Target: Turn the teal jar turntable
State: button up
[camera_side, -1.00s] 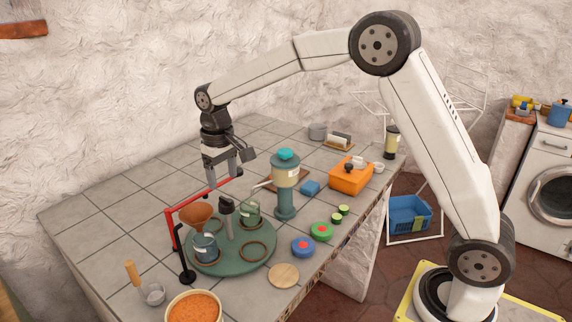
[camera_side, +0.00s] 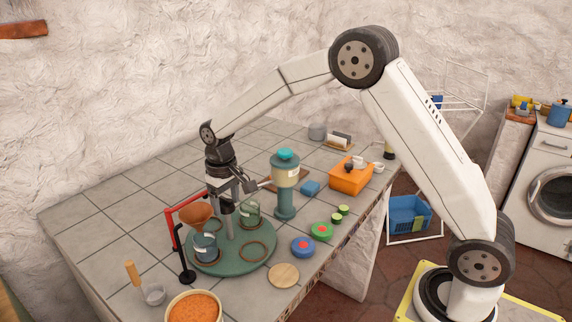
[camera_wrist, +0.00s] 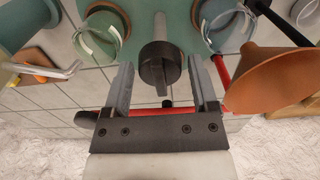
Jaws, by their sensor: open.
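The teal jar turntable (camera_side: 232,264) lies on the tiled counter, and part of it shows at the top of the wrist view (camera_wrist: 180,12). A bluish jar (camera_side: 205,247) and a greenish glass jar (camera_side: 249,214) stand on it; a ring seat (camera_side: 253,251) is empty. A grey post with a dark ridged knob (camera_wrist: 160,66) rises from its middle. My gripper (camera_side: 226,206) is just over the knob, pointing down. In the wrist view its open fingers (camera_wrist: 162,82) stand on either side of the knob, with gaps between.
A copper funnel (camera_side: 196,213) hangs over the bluish jar, close to my fingers. A red bar frame (camera_side: 170,228) and a black stand (camera_side: 187,274) are at the left. A teal dispenser (camera_side: 285,205) stands close at right. An orange bowl (camera_side: 194,308) is in front.

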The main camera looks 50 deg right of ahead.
grip_shut()
jog(key=shift+n, duration=9)
